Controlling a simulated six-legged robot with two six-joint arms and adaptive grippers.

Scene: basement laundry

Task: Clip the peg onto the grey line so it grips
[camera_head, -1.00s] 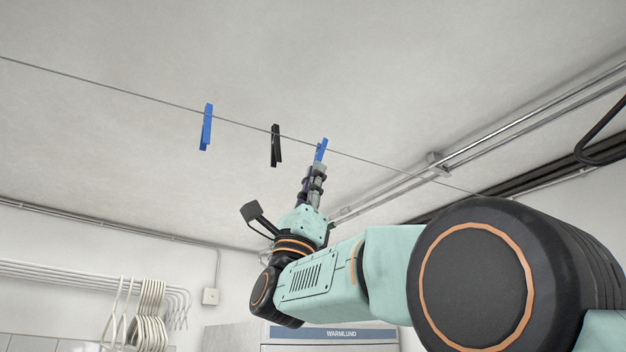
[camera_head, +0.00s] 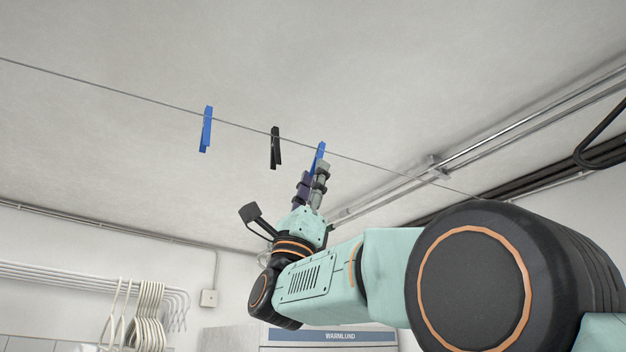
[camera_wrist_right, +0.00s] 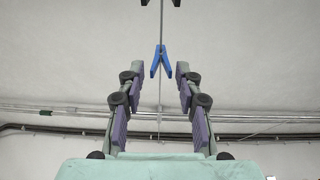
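The grey line (camera_head: 100,88) runs across the head view from upper left to lower right. A blue peg (camera_head: 319,152) hangs on it just above my right gripper (camera_head: 312,183). In the right wrist view the blue peg (camera_wrist_right: 161,61) sits on the line with its two legs spread downward. The fingers of my right gripper (camera_wrist_right: 158,100) stand apart on either side below the peg, with clear gaps and nothing between them. My left gripper does not show.
Another blue peg (camera_head: 206,129) and a black peg (camera_head: 275,148) hang on the line to the left. Metal conduits (camera_head: 480,140) run along the ceiling at right. White hangers (camera_head: 150,310) hang on a rail at lower left. A cabinet labelled WARMLUND (camera_head: 335,336) stands below.

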